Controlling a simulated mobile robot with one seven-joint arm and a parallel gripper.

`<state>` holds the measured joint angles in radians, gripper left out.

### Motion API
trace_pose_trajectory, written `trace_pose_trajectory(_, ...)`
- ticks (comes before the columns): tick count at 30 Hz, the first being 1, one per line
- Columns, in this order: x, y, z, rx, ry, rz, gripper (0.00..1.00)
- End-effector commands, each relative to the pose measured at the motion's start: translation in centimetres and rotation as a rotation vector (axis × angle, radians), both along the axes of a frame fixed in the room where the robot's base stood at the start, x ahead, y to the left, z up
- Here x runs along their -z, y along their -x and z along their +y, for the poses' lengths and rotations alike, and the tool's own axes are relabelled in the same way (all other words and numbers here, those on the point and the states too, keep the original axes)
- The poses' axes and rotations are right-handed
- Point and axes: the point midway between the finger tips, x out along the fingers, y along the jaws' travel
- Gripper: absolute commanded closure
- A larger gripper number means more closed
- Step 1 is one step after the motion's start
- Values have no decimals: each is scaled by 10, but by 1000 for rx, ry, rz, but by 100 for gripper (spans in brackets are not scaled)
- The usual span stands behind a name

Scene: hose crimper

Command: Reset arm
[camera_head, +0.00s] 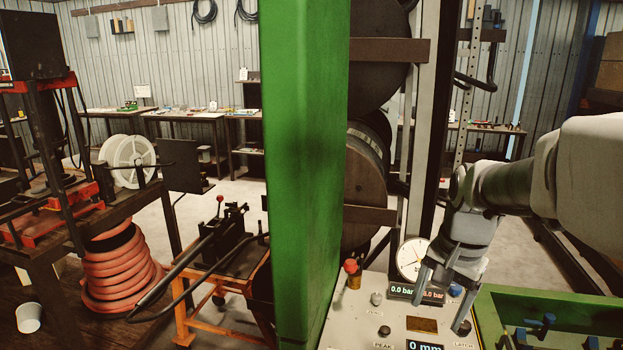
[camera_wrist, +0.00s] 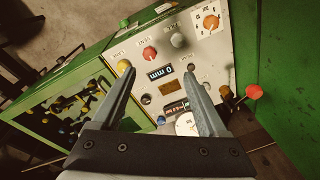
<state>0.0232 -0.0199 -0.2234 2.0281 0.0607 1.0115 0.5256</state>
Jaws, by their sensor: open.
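My gripper (camera_head: 441,305) is open and empty, hanging over the control panel (camera_head: 345,325) of the crimper at the lower right of the head view. In the wrist view my gripper (camera_wrist: 159,72) has its fingers spread above the same panel (camera_wrist: 205,48), and nothing sits between them. My arm (camera_head: 510,180) reaches in from the right edge. The panel carries a round gauge (camera_head: 410,258), bar displays reading 0.0 on the left, and a 0 mm display (camera_wrist: 159,72). Whether the fingertips touch the panel cannot be told.
A tall green post (camera_head: 303,150) stands just left of the panel. A red-knobbed lever (camera_head: 351,266) rises at the panel's edge. A green-framed tray (camera_head: 560,305) lies right of the panel. A red hose coil (camera_head: 118,270) and a bench tool (camera_head: 225,240) stand left. Open floor lies behind.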

Motion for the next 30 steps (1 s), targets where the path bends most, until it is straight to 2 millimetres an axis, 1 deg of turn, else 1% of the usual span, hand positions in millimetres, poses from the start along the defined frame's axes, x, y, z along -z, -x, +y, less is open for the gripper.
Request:
trace_pose_trajectory(1, -10, 11, 9, -56, 4, -35, 23)
trace_pose_trajectory(3, -19, 26, 20, -139, 16, -73, 23)
trace_pose_trajectory(9, -37, 70, 48, -375, 78, -185, 23)
trace_pose_trajectory(15, -42, 111, 69, -591, 170, -283, 23)
trace_pose_trajectory(18, -40, 127, 75, -672, 215, -316, 23)
trace_pose_trajectory(21, -39, 136, 79, -727, 249, -337, 23)
trace_pose_trajectory(24, -37, 141, 81, -755, 267, -348, 23)
trace_pose_trajectory(30, -37, 142, 81, -762, 271, -349, 23)
